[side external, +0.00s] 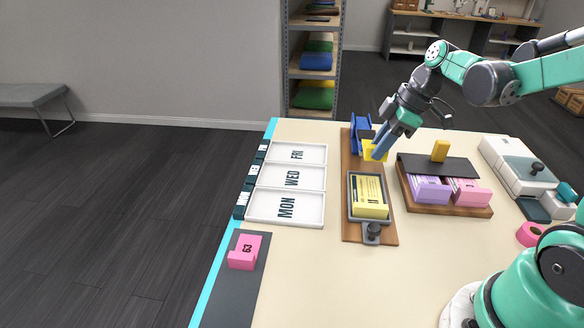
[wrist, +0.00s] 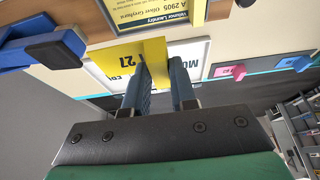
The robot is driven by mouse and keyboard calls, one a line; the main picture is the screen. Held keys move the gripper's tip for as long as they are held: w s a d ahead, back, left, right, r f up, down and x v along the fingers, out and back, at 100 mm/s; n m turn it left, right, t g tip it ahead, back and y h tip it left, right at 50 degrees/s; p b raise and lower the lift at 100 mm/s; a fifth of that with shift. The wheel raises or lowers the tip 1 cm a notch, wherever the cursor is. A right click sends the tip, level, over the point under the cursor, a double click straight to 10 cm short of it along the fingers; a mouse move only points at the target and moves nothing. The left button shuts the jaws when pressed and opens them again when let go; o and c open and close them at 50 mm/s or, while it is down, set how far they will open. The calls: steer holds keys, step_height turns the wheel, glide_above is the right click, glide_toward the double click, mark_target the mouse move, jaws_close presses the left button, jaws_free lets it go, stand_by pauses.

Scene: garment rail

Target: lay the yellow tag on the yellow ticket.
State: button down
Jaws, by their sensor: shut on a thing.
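My gripper (side external: 380,150) is shut on the yellow tag (side external: 369,151), holding it near the far end of a long wooden board. In the wrist view my fingertips (wrist: 163,68) pinch the L-shaped yellow tag (wrist: 118,60), which shows the number 27. The yellow ticket (side external: 367,188) is a printed yellow sheet in a grey tray (side external: 352,207) on the board, on the near side of my gripper. In the wrist view the ticket (wrist: 155,12) shows at the top, apart from the held tag. The fingers partly hide the tag.
A blue stand (side external: 360,133) is at the board's far end; a grey knob (side external: 373,232) is at its near end. White day trays (side external: 287,207) lie left. A rack (side external: 448,206) with purple and pink tags stands right. A pink tag (side external: 244,252) stands front left.

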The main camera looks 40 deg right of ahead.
steer(key=shift+f, duration=4.05)
steer(key=shift+f, duration=0.25)
steer(key=shift+c, duration=0.8)
jaws_free()
steer(key=shift+r, duration=0.1)
steer(key=shift+r, duration=2.45)
steer(key=shift+r, duration=2.5)
